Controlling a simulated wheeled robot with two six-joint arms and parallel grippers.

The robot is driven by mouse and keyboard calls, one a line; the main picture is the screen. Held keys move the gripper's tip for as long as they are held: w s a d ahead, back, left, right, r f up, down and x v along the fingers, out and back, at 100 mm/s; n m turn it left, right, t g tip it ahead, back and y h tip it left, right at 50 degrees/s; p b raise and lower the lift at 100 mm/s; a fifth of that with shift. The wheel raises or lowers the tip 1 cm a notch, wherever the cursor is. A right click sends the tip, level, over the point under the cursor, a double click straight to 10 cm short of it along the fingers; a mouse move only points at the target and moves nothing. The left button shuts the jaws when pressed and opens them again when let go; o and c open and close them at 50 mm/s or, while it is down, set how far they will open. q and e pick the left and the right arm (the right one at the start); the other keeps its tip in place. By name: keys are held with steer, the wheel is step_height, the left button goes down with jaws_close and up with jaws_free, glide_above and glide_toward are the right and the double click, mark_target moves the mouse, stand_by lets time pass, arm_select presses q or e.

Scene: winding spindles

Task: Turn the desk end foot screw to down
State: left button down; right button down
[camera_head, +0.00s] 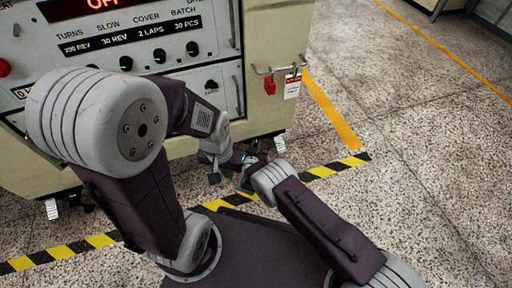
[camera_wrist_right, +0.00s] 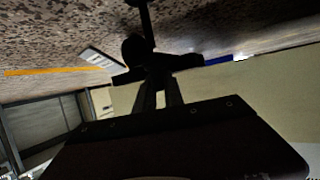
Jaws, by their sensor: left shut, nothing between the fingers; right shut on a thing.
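The foot screw (camera_wrist_right: 136,48) shows in the right wrist view as a dark silhouette with a knob, side arms and a thin stem. My right gripper (camera_wrist_right: 158,82) is shut on it, its two fingers below the knob. In the head view my right gripper (camera_head: 247,162) is small and dark, low beside the machine's base, and what it holds is hard to make out there. My left gripper (camera_head: 214,178) is shut and empty, just left of it and slightly lower. Shadow hides the screw's details and its turn position.
The cream machine (camera_head: 275,40) has a control panel with knobs and a rail carrying a red padlock (camera_head: 270,85) and a tag (camera_head: 292,88). Another foot (camera_head: 52,208) shows at left. Black-yellow tape (camera_head: 340,164) crosses the floor. The floor at right is open.

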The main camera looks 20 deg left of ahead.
arm_select(q)
steer(key=shift+f, duration=0.2)
stand_by(0.3)
arm_select(e)
steer(key=c, duration=1.4)
jaws_free()
steer(key=shift+c, duration=0.2)
